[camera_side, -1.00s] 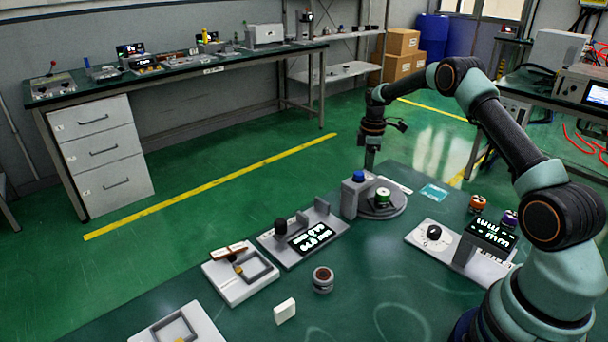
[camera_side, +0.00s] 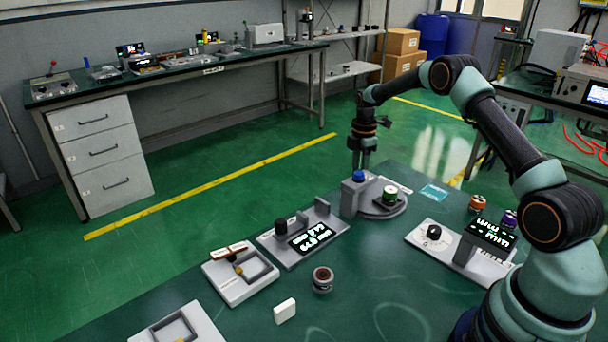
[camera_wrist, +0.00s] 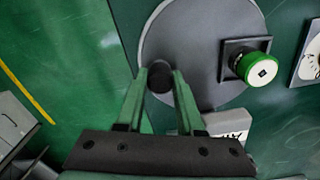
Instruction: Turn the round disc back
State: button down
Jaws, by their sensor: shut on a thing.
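A green cylinder (camera_side: 390,195) with a white top stands in a dark square holder on the disc. In the wrist view the disc (camera_wrist: 190,40) shows from above, with the cylinder (camera_wrist: 260,69) at its right.
A grey unit with a lit display (camera_side: 311,237) stands left of the disc. A dial panel (camera_side: 433,234) and another lit display (camera_side: 490,234) are at the right. A dark round knob (camera_side: 322,279) and a white block (camera_side: 285,311) lie in front.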

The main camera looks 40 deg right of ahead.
jog(key=shift+w+a+n, duration=0.1)
jog(key=shift+a+n, duration=0.25)
jog(key=shift+n, duration=0.15)
dwell(0.3)
jog(key=c, duration=0.5)
grip_release()
jog(key=shift+r, duration=0.1)
jog(key=shift+r, duration=6)
